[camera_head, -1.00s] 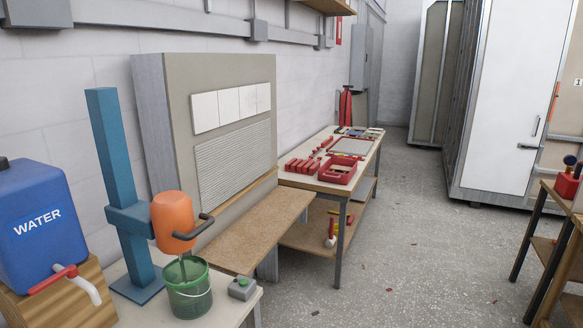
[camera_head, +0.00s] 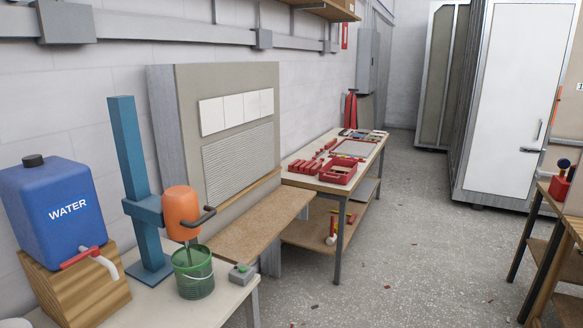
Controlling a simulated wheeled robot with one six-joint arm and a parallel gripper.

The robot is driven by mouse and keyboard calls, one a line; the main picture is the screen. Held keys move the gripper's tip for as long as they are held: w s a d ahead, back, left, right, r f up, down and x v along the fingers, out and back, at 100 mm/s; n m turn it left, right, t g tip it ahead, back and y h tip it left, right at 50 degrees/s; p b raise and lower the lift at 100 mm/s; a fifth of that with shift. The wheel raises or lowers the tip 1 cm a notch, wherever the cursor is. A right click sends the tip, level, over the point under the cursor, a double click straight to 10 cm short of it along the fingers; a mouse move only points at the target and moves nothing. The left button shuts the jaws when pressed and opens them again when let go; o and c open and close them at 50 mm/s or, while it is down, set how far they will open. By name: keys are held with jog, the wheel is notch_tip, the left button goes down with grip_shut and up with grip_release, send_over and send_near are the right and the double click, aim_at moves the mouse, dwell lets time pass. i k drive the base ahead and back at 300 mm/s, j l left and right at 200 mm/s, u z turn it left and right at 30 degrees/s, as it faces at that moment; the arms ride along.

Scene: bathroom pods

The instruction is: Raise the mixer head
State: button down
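The mixer stands on the near white table at the left. Its orange head (camera_head: 182,212) sits on a blue carriage (camera_head: 145,210) on a tall blue column (camera_head: 129,150). A dark handle (camera_head: 198,217) sticks out from the head to the right. The head is low, and its shaft reaches down into a green bucket (camera_head: 194,274). How deep the shaft goes is hidden by the bucket. My gripper is not in view.
A blue water container (camera_head: 55,205) on a wooden stand (camera_head: 80,289) is left of the mixer. A grey box with a green button (camera_head: 241,276) lies right of the bucket. A brown bench (camera_head: 255,225) and tool table (camera_head: 337,183) stand beyond. Open floor (camera_head: 415,250) lies to the right.

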aim_at(177, 210)
jog(key=i+j+u, duration=0.4)
jog(key=i+j, duration=0.35)
jog(key=i, duration=0.15)
